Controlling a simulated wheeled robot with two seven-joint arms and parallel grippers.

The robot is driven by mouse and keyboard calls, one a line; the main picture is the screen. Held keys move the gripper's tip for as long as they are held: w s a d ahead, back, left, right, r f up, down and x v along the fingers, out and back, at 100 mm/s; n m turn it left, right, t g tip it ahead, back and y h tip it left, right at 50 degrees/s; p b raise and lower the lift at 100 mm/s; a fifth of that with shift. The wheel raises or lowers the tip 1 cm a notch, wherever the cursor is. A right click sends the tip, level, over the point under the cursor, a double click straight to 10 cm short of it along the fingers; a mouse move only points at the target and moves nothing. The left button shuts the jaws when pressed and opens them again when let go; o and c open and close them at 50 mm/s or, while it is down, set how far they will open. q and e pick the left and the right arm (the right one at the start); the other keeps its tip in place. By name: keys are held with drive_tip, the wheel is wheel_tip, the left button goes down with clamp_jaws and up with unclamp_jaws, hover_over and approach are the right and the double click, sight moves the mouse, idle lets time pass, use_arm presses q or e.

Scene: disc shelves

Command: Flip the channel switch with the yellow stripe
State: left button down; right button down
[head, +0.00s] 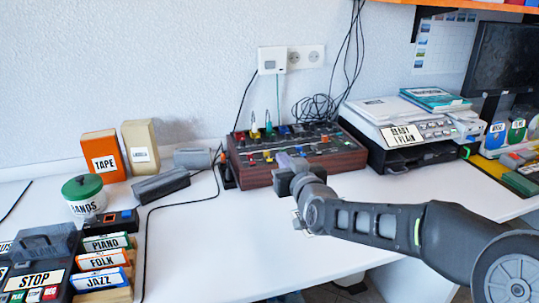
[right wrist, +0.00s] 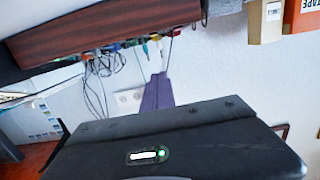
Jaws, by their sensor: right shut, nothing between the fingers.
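The mixer (head: 345,158), a wood-sided box with a dark panel of small coloured controls, stands on the white desk near the wall. In the right wrist view its brown wooden side (right wrist: 105,28) runs across the top left. I cannot tell which small control is the switch with the yellow stripe. My right gripper (head: 290,160) is at the mixer's front edge, its purple-grey fingers shut and empty over the near part of the panel. The fingers also show in the right wrist view (right wrist: 157,92). They hide part of the panel, and contact cannot be told. My left gripper is not in view.
A printer (head: 408,130) stands right of the mixer. Grey blocks (head: 160,184) and a black cable lie to its left, with a TAPE box (head: 105,155) and labelled cases (head: 103,257) further left. Plugs and cables rise behind it. The desk (head: 215,245) is clear in front.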

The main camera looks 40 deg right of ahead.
drive_tip(key=shift+w, duration=0.1)
drive_tip(key=b, duration=0.1)
hover_over(271, 164)
drive_tip(key=shift+s+a+f, duration=0.15)
drive_tip(key=shift+s+f, duration=0.1)
drive_tip(key=shift+f, duration=0.45)
wheel_tip(271, 164, down, 3)
drive_tip(key=shift+w+r+b, duration=0.1)
drive_tip(key=shift+r+b, duration=0.05)
drive_tip(key=shift+b, duration=0.4)
drive_tip(key=shift+f, duration=0.55)
